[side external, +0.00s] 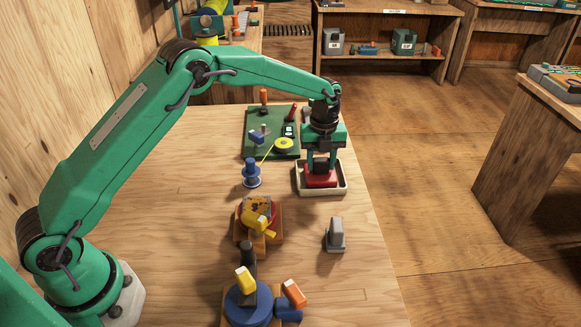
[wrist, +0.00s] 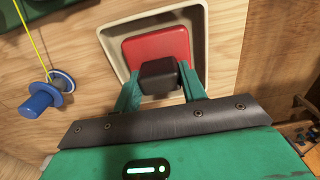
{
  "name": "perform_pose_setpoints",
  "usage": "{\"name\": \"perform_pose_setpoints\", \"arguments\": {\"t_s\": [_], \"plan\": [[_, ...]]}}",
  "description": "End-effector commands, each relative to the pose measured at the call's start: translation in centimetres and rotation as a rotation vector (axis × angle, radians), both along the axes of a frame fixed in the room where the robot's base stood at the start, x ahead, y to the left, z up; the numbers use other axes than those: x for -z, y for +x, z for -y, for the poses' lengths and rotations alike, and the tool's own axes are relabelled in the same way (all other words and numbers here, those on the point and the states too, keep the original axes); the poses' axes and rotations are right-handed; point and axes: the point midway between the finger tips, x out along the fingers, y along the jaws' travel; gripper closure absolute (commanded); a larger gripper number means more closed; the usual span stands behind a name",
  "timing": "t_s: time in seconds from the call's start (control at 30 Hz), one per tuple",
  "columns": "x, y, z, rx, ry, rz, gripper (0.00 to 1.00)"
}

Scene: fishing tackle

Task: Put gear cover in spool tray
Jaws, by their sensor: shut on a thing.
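The gear cover, a red square piece (side external: 320,178) with a black block-shaped grip on top, sits within the outline of the cream spool tray (side external: 323,191). In the wrist view the red cover (wrist: 157,45) lies inside the rim of the tray (wrist: 109,47). My gripper (side external: 322,161) points down over the tray and is shut on the cover's black grip (wrist: 159,76), one green finger on each side. I cannot tell whether the cover's underside touches the tray floor.
A blue spool (side external: 251,173) with yellow line stands left of the tray. A green board (side external: 258,118) with tools is behind. A reel with a yellow handle (side external: 256,219), a grey block (side external: 336,235) and a blue reel (side external: 247,304) are nearer. Bare table lies around the grey block.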

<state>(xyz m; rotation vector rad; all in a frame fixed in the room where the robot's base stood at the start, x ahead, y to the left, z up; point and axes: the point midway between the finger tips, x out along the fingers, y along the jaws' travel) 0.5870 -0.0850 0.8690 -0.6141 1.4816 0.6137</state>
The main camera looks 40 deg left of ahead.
Motion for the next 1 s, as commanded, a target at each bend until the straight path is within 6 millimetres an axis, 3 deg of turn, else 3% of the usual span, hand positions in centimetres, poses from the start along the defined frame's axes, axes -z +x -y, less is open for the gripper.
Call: {"name": "perform_pose_setpoints", "arguments": {"t_s": [0.3,0.33,0.43,0.77,1.0], "plan": [[0.3,0.0,0.0,0.000,0.001,-0.001,0.82],[0.3,0.0,0.0,0.000,0.000,-0.001,0.57],[0.3,0.0,0.0,0.000,0.000,-0.001,0.37],[0.2,0.0,0.0,0.000,0.000,0.000,0.37],[-1.0,0.0,0.0,0.000,0.000,0.000,0.37]]}}
